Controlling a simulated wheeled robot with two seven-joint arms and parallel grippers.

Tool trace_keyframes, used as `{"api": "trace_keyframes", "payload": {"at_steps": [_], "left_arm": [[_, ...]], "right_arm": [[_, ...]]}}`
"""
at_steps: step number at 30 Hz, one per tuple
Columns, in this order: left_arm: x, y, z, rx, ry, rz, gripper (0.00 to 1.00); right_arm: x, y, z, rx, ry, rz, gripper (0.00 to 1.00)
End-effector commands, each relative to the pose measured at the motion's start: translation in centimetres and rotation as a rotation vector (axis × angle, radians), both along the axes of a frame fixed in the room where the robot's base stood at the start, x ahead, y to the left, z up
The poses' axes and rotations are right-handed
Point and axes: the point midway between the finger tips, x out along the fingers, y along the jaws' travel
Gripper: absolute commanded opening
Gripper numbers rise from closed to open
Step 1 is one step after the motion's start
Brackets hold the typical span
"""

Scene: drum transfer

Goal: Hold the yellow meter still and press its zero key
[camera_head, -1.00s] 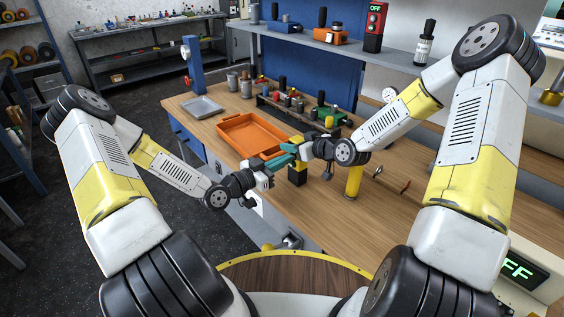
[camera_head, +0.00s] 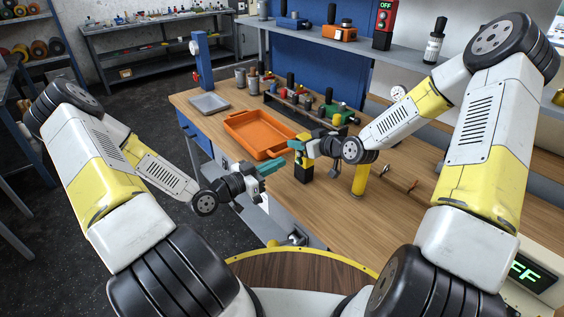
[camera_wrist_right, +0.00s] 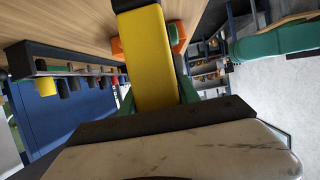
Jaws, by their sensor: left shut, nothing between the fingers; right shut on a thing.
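The yellow meter (camera_head: 305,163) stands near the front edge of the wooden bench, with a dark lower end. My right gripper (camera_head: 299,148) is shut on it from above. In the right wrist view the meter (camera_wrist_right: 148,60) is a long yellow body between green fingers, with a black far end. My left gripper (camera_head: 272,166) is shut and empty, to the left of the meter and apart from it. Its teal fingers (camera_wrist_right: 275,42) also show at the right of the right wrist view. I cannot make out the zero key.
An orange tray (camera_head: 235,122) lies left of and behind the meter. A rack of tools and parts (camera_head: 300,106) stands behind it. A yellow cylinder (camera_head: 360,180) stands to the right. A grey tray (camera_head: 209,104) is farther left. The front right of the bench is mostly clear.

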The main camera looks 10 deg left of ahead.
Motion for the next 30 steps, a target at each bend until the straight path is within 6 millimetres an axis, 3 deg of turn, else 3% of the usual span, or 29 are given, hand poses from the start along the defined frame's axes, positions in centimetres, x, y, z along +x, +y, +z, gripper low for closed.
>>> {"api": "trace_keyframes", "payload": {"at_steps": [13,14,17,30], "left_arm": [[-0.30,0.28,0.03,-0.001,-0.001,0.000,0.00],[-0.30,0.27,0.03,-0.001,-0.001,0.000,0.00],[-0.30,0.27,0.03,-0.001,-0.001,0.000,0.00],[-0.30,0.27,0.03,-0.001,-0.001,0.000,0.00]], "right_arm": [[0.04,0.01,0.05,0.000,-0.001,0.000,0.00],[0.04,0.01,0.05,0.000,-0.001,0.000,0.44],[0.02,0.01,0.05,0.001,-0.001,0.000,0.64],[-0.61,-0.80,0.43,-0.001,-0.001,-0.003,0.64]]}}
